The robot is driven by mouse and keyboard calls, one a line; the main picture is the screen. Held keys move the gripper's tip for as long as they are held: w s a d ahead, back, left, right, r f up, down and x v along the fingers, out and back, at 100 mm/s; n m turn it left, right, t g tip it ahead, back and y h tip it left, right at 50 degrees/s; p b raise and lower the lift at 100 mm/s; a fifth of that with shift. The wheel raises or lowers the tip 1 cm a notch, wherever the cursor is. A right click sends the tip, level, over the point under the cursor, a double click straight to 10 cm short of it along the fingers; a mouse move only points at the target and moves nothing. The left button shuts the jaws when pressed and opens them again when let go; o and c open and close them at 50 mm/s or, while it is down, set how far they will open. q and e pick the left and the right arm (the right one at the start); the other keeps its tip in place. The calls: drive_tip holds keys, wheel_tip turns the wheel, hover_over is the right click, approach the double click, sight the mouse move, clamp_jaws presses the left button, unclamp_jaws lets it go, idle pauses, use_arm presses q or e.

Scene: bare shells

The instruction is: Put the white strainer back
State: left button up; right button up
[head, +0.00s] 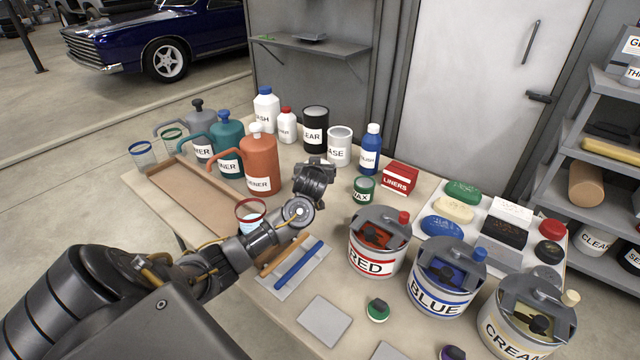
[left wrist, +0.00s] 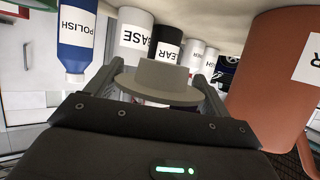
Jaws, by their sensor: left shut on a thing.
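My left gripper (head: 318,172) is above the table, just right of the orange jug. In the left wrist view the gripper (left wrist: 165,92) is shut on a pale grey, round, rimmed piece (left wrist: 155,84), which looks like the white strainer. The gripper hides it in the head view. A blue-rimmed strainer (head: 140,150) and a green-rimmed one (head: 172,136) stand at the far left end of the brown tray (head: 200,192). A red-rimmed strainer (head: 250,208) shows near the tray's near end, partly behind my arm. My right gripper is not in view.
Grey, teal and orange jugs (head: 258,165) stand behind the tray, with bottles and cans further back. Red, blue and cream paint buckets (head: 375,252) stand to the right. A blue stick (head: 300,264) lies near my arm. The tray's middle is clear.

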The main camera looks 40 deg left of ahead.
use_arm(q)
drive_tip(key=w+f, duration=0.1)
drive_tip(key=w+a+f, duration=0.1)
drive_tip(key=f, duration=0.1)
drive_tip(key=shift+w+f, duration=0.1)
drive_tip(key=shift+w, duration=0.2)
drive_tip(key=shift+a+f, duration=0.1)
drive_tip(key=shift+w+f, duration=0.2)
wheel_tip(320, 180, down, 3)
drive_tip(key=shift+a+f, duration=0.1)
drive_tip(key=shift+f, duration=0.05)
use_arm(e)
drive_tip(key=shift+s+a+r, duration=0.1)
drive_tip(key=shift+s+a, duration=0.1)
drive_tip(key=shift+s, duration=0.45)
